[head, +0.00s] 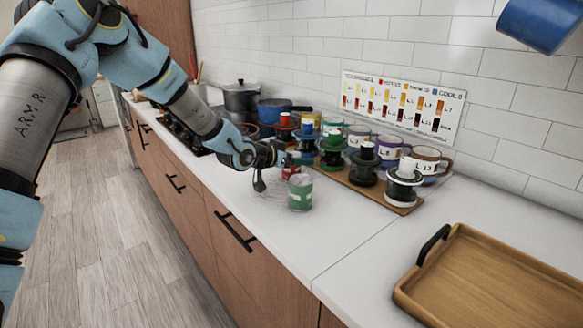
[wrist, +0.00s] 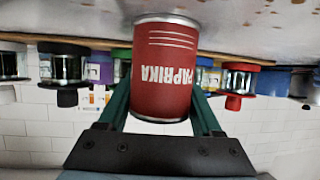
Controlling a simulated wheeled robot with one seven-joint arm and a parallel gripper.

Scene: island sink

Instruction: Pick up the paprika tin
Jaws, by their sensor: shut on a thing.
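The red paprika tin (wrist: 165,72) fills the middle of the wrist view, with its "PAPRIKA" lettering upside down in that picture. My gripper (wrist: 163,100) has its green fingers on both sides of the tin and is shut on it. In the head view my gripper (head: 284,160) is over the white counter, and a small part of the red tin (head: 291,170) shows at its fingers. I cannot tell whether the tin touches the counter.
Behind are mugs and spool-like holders on a wooden board (head: 395,203), with a colour chart (head: 402,106) on the wall. A wooden tray (head: 490,285) lies at right. The front counter (head: 340,240) is clear.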

